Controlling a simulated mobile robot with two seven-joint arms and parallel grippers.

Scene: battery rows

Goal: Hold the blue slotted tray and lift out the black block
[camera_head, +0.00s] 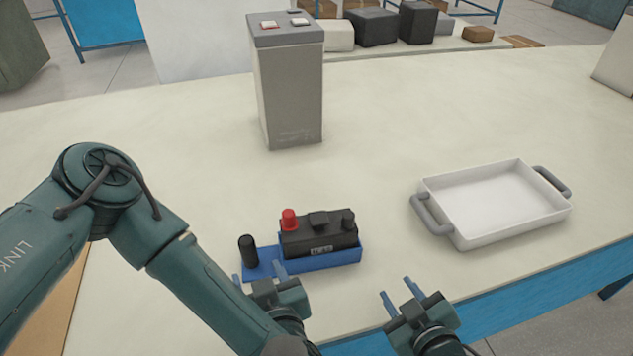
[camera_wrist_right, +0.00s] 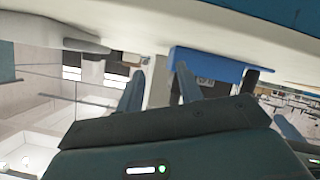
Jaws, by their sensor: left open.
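The blue slotted tray (camera_head: 347,257) lies on the pale table near its front edge, with a black upright post (camera_head: 248,249) at its left end. The black block (camera_head: 318,237) sits in the tray, with a red cap and black knobs on top and a small label on its front. My left gripper (camera_head: 259,274) is open at the tray's front left; I cannot tell whether it touches the tray. My right gripper (camera_head: 400,294) is open and empty, to the right of the tray and apart from it. The right wrist view shows its two fingers and a blue part, apparently the tray (camera_wrist_right: 207,66).
A tall grey battery case (camera_head: 290,90) stands behind the tray. A white bin with grey handles (camera_head: 465,234) is at the right. Several dark and brown boxes (camera_head: 374,27) stand on a surface at the back. The table between them is clear.

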